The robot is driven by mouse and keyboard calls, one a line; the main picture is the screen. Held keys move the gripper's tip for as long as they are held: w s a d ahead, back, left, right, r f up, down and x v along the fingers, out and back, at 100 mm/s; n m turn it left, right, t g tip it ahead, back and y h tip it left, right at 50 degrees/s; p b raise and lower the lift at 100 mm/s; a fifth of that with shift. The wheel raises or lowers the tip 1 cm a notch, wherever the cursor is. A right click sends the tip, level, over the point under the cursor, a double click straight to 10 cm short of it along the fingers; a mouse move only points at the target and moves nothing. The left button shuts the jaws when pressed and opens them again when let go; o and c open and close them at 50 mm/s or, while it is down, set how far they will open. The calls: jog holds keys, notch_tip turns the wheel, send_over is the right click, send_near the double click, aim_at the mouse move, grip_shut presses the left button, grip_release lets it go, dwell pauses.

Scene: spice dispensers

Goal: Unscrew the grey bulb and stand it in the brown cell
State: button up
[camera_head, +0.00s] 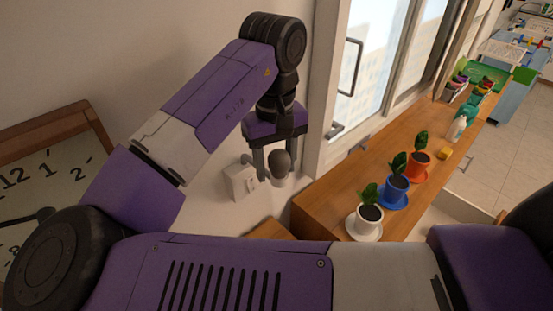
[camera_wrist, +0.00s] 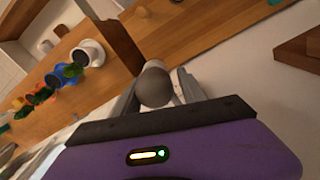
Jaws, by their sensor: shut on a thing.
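The grey bulb (camera_head: 280,164) is a dark grey ball between the fingers of my gripper (camera_head: 277,175). My gripper is shut on it and points down, in front of the white wall. The bulb also shows in the wrist view (camera_wrist: 154,86), with a finger on each side of it. A white box-like fitting (camera_head: 241,181) is on the wall just left of the gripper in the head view. I cannot tell whether the bulb still touches any socket. The brown cell is not recognisable in either view.
A long wooden counter (camera_head: 322,198) runs along the window. White (camera_head: 369,214), blue (camera_head: 397,184) and red (camera_head: 418,163) plant pots stand on it. A wooden clock (camera_head: 45,175) is at the left. A window handle (camera_head: 352,68) sticks out near my arm.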

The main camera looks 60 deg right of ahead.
jog(key=n, duration=0.2)
jog(key=a+n, duration=0.1)
jog(key=n, duration=0.2)
jog(key=shift+w, duration=0.15)
jog(key=shift+c, duration=0.3)
jog(key=shift+o, duration=0.2)
jog(key=n, duration=0.6)
jog(key=shift+s+a+n, duration=0.25)
jog(key=shift+s+n, duration=0.1)
jog(key=shift+n, duration=0.05)
jog(key=shift+c, duration=0.2)
jog(key=shift+o, duration=0.2)
jog(key=shift+s+n, duration=0.15)
jog(key=shift+n, duration=1.15)
jog(key=shift+s+n, duration=0.15)
jog(key=shift+n, duration=0.65)
jog(key=shift+s+a+n, duration=0.1)
jog(key=shift+n, duration=1)
jog(key=shift+c, duration=0.3)
jog(key=shift+s+n, duration=0.1)
jog(key=shift+n, duration=0.5)
